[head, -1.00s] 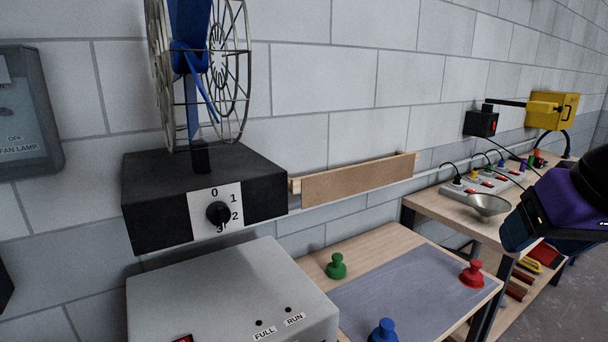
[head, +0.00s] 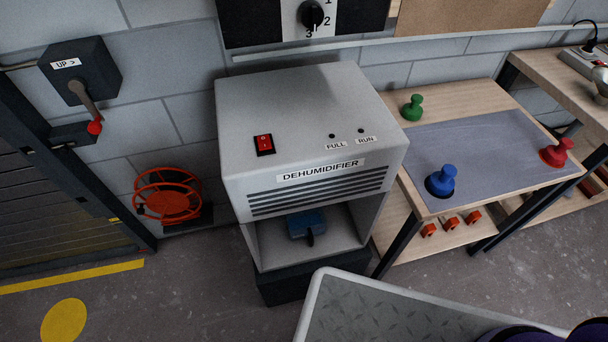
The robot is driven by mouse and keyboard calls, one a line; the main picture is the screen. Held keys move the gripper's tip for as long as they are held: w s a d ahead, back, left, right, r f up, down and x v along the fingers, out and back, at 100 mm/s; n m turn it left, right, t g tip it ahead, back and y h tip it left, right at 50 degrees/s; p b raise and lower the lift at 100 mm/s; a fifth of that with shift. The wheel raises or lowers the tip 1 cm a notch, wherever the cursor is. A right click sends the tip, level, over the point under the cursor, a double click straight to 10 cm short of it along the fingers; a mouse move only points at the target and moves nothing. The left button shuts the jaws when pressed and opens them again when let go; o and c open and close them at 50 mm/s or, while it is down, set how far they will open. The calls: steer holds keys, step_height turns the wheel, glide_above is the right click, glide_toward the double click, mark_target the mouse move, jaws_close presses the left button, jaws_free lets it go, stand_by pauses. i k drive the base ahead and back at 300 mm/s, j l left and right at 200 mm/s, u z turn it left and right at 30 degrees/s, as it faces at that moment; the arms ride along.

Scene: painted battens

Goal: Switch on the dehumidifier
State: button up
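The dehumidifier (head: 300,130) is a grey box with a labelled front, standing against the wall left of the table. On its top, at the left, is a red rocker switch (head: 264,144) in a black surround. Two small indicators, both dark, sit at the top right: FULL (head: 332,136) and RUN (head: 361,131). Below the front vent slots is an open bay (head: 268,247). A blue object (head: 306,224) with a dark knob or handle sits inside it; its lower part is hard to make out. My gripper is not in view; only a purple part of my arm shows at the bottom right.
Right of the dehumidifier stands a table (head: 462,100) with green (head: 412,108), blue (head: 441,181) and red (head: 556,153) knobs. At left are a wall lever (head: 88,104), a red wheel-like reel (head: 168,198) and a slatted shutter (head: 50,215). A dial box (head: 250,22) hangs above.

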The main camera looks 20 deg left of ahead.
mark_target(264, 142)
steer(key=u, duration=1.35)
steer(key=k+j+z, duration=0.1)
steer(key=j+z, duration=0.2)
steer(key=j, duration=0.25)
